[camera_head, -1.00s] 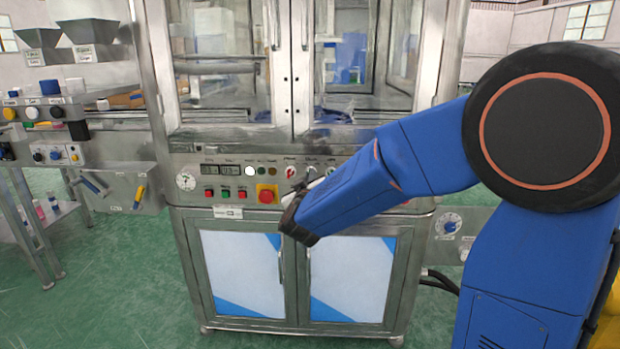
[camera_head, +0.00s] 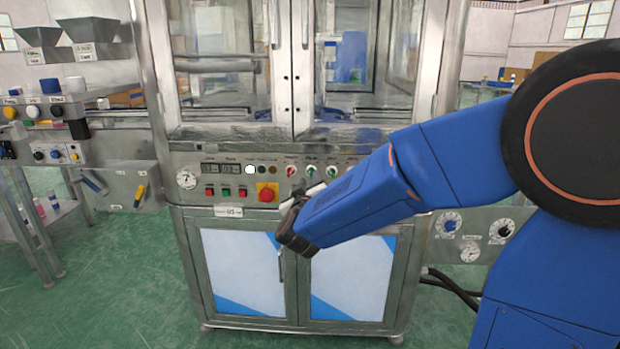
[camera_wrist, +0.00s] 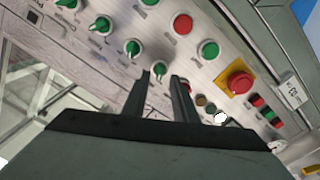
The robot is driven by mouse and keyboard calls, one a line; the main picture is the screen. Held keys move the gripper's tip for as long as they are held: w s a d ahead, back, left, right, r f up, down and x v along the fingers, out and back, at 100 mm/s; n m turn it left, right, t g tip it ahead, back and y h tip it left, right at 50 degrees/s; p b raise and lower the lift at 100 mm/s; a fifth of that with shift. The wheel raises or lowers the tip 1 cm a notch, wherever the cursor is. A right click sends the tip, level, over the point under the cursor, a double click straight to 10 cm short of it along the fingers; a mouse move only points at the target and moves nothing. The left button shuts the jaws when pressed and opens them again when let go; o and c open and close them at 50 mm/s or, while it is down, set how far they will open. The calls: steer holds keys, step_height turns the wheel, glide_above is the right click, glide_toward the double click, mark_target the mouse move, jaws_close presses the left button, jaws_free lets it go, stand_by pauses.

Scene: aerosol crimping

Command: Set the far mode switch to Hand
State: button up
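A row of rotary switches sits on the steel control panel. In the head view a red-faced switch (camera_head: 291,171) and two green ones (camera_head: 311,171) (camera_head: 331,172) show, and my arm covers the panel further right. In the wrist view several green switches with pointer handles (camera_wrist: 133,48) run to the upper left. Their labels are too small to read, so I cannot tell which is the far mode switch. My gripper (camera_wrist: 160,75) has its two fingers apart, with a green switch (camera_wrist: 159,69) showing between the tips; contact cannot be told. In the head view my gripper (camera_head: 302,197) is below the switch row.
A red emergency stop (camera_head: 267,193) on a yellow plate is left of my gripper; it also shows in the wrist view (camera_wrist: 239,82). Red and green push buttons (camera_wrist: 183,24) lie beside the switch row. Glass doors (camera_head: 240,70) stand above, cabinet doors (camera_head: 243,270) below.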

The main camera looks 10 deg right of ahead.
steer(key=v, duration=1.3)
steer(key=shift+s, duration=0.1)
steer(key=s+d+f+m+g+y, duration=0.1)
steer(key=s+d+f+g+y, duration=0.1)
steer(key=s, duration=0.7)
steer(key=s+d+f+g+y, duration=0.1)
steer(key=s+d+f+g, duration=0.4)
steer(key=s, duration=0.4)
steer(key=s+d+f+m+g+y, duration=0.1)
steer(key=s+d+f+g, duration=0.3)
steer(key=s, duration=0.5)
steer(key=shift+d+m+g+y, duration=0.3)
steer(key=shift+d+g+y, duration=0.4)
steer(key=shift+d+y, duration=0.1)
